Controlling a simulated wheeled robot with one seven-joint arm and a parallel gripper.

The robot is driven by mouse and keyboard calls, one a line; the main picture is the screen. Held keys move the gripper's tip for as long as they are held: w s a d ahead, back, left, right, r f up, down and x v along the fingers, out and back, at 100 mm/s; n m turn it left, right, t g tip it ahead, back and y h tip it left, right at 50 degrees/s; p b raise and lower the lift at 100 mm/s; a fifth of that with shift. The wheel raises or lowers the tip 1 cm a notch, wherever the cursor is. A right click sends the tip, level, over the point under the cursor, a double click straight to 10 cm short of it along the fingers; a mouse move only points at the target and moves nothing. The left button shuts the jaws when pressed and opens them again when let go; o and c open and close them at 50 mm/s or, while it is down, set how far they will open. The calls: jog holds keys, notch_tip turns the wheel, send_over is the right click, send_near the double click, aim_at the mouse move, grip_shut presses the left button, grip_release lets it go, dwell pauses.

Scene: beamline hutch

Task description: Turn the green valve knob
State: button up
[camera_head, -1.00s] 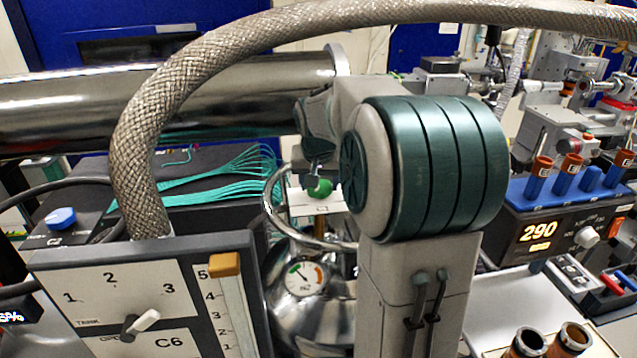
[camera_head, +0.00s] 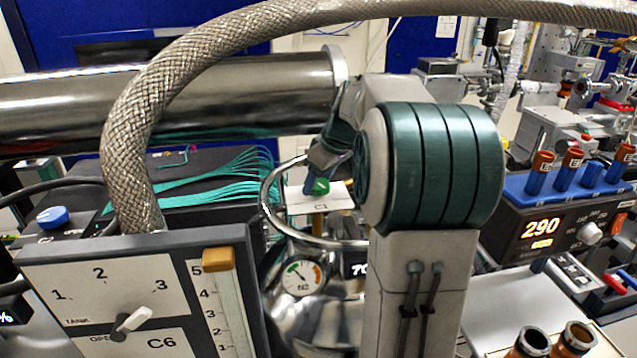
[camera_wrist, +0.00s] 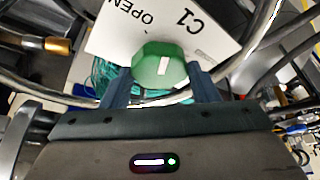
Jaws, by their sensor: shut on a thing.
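The green valve knob (camera_wrist: 158,66) sits between the two fingers of my gripper (camera_wrist: 158,88) in the wrist view. It has a white mark on its face. In the head view the knob (camera_head: 321,187) is small and partly hidden by my gripper (camera_head: 318,182). My gripper is shut on the knob from above. A white label plate (camera_wrist: 112,32) reading "OPEN" and "C1" lies beside the knob. The knob is above a shiny metal tank (camera_head: 318,310) with a round gauge (camera_head: 302,278), inside a metal ring guard (camera_head: 266,200).
A thick braided hose (camera_head: 128,150) arches across the front. A grey panel marked C6 (camera_head: 92,308) stands at lower left, a blue knob (camera_head: 52,217) behind it. A steel pipe (camera_head: 170,100) runs behind. A heater display reading 290 (camera_head: 540,228) stands right.

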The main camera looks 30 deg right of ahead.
jog(key=n+y, duration=0.1)
jog(key=n, duration=0.2)
jog(key=n+g, duration=0.1)
jog(key=n, duration=0.1)
jog(key=shift+w+d+n+g+y, duration=0.1)
jog(key=shift+d+n+g+y, duration=0.05)
jog(key=shift+n+g+y, duration=0.2)
jog(key=shift+n, duration=0.25)
jog(key=shift+b, duration=0.3)
jog(key=o, duration=1)
jog(key=shift+r, duration=0.1)
jog(key=v, duration=1.3)
jog(key=shift+d+r, duration=0.2)
jog(key=shift+r, duration=0.1)
